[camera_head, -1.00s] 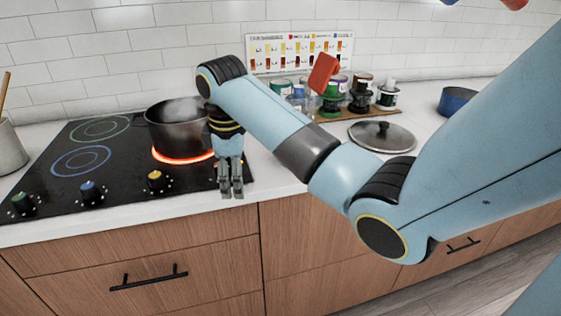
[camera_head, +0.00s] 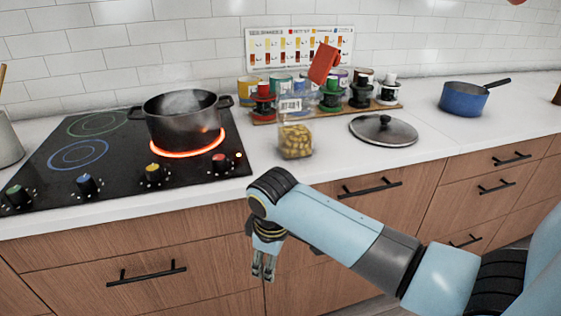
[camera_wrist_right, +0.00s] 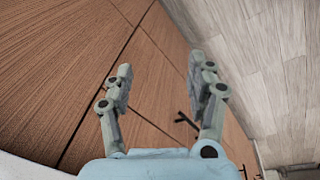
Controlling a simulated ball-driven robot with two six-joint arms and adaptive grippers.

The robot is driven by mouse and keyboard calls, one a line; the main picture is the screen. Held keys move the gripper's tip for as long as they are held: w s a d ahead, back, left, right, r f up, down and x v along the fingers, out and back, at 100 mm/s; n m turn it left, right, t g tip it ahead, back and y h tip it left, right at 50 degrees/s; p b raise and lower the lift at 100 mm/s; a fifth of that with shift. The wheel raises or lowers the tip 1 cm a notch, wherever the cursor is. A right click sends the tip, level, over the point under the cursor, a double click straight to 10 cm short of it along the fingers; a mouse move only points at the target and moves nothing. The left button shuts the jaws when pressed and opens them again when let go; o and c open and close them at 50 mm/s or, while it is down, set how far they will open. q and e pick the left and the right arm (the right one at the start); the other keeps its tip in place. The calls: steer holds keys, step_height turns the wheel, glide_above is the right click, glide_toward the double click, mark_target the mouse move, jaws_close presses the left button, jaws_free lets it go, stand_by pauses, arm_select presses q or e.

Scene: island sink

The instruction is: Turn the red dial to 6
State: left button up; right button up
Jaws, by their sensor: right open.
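The red dial (camera_head: 220,163) is the rightmost knob on the front edge of the black cooktop (camera_head: 120,185). Its number setting is too small to read. The ring behind it glows red under a dark steaming pot (camera_head: 183,125). My right gripper (camera_head: 263,278) hangs in front of the wooden drawers, below the counter edge and to the right of the dial, apart from it. In the right wrist view its two fingers (camera_wrist_right: 158,85) are spread with nothing between them. My left gripper is not in view.
Yellow (camera_head: 153,174), blue (camera_head: 88,186) and green (camera_head: 17,197) knobs line the cooktop front. A jar of yellow food (camera_head: 296,141), a pot lid (camera_head: 383,131) and a blue saucepan (camera_head: 465,98) stand on the counter. A spice rack (camera_head: 390,108) is behind them.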

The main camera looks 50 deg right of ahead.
step_height(320, 180, down, 7)
steer(key=s, duration=0.2)
steer(key=shift+s+d+f+m+b, duration=0.15)
steer(key=shift+s+f+m+b, duration=0.05)
steer(key=shift+s+m+b, duration=0.2)
